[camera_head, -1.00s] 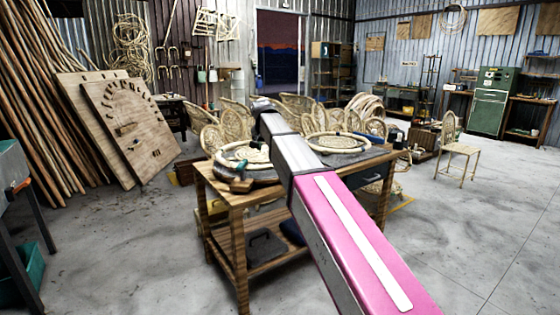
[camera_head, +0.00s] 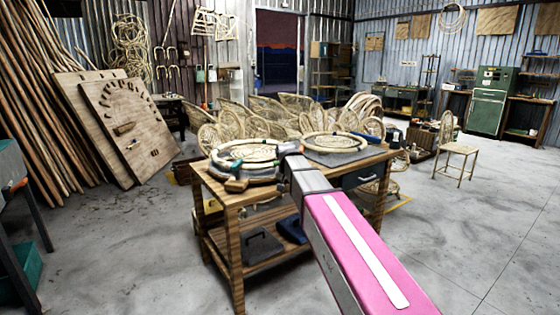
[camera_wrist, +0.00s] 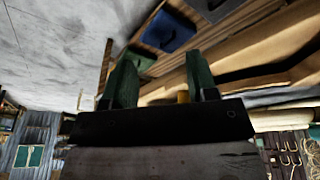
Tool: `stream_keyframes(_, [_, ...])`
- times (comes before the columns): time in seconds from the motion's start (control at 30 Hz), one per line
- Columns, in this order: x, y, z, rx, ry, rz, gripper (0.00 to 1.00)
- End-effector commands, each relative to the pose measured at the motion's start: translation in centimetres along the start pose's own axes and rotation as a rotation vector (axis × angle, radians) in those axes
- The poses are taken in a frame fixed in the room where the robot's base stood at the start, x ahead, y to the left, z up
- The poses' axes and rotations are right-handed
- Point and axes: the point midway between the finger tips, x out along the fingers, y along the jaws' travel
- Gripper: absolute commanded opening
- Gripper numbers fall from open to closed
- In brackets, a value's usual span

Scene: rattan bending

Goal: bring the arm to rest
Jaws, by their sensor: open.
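My pink and grey arm (camera_head: 350,240) reaches forward over the front of the wooden workbench (camera_head: 237,215). Its far end stands near the bench's top, between two round rattan pieces. My gripper's jaws are hidden behind the arm in the head view. In the wrist view my gripper (camera_wrist: 160,65) shows two green fingers spread apart, with nothing held between them. The bench's wooden parts and lower shelf show beyond the fingers there.
The left rattan ring (camera_head: 245,152) has clamps around it. The right ring (camera_head: 333,146) lies on a dark slab. A dark box (camera_head: 262,246) and a blue box (camera_head: 292,229) sit on the lower shelf. Open floor (camera_head: 455,225) lies to the right; rattan chairs stand behind the bench.

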Motion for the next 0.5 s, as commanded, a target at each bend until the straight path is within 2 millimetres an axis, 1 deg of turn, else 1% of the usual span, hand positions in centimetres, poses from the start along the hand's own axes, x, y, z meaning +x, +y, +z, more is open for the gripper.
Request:
stream_keyframes(0.03, [2.0,1.8,2.3,-0.007,-0.021,0.003,0.53])
stream_keyframes(0.1, [4.3,3.5,4.5,-0.021,-0.046,0.001,0.53])
stream_keyframes(0.17, [6.1,5.0,6.4,-0.032,-0.066,-0.001,0.53])
stream_keyframes(0.2, [7.3,5.9,7.7,-0.039,-0.080,-0.002,0.53])
stream_keyframes(0.37, [11.4,9.6,13.2,-0.065,-0.133,-0.012,0.53])
stream_keyframes(0.4, [12.3,10.5,14.6,-0.072,-0.147,-0.015,0.53])
stream_keyframes(0.47, [13.6,11.8,16.8,-0.081,-0.167,-0.021,0.53])
stream_keyframes(0.5, [14.4,12.6,18.3,-0.086,-0.180,-0.026,0.53])
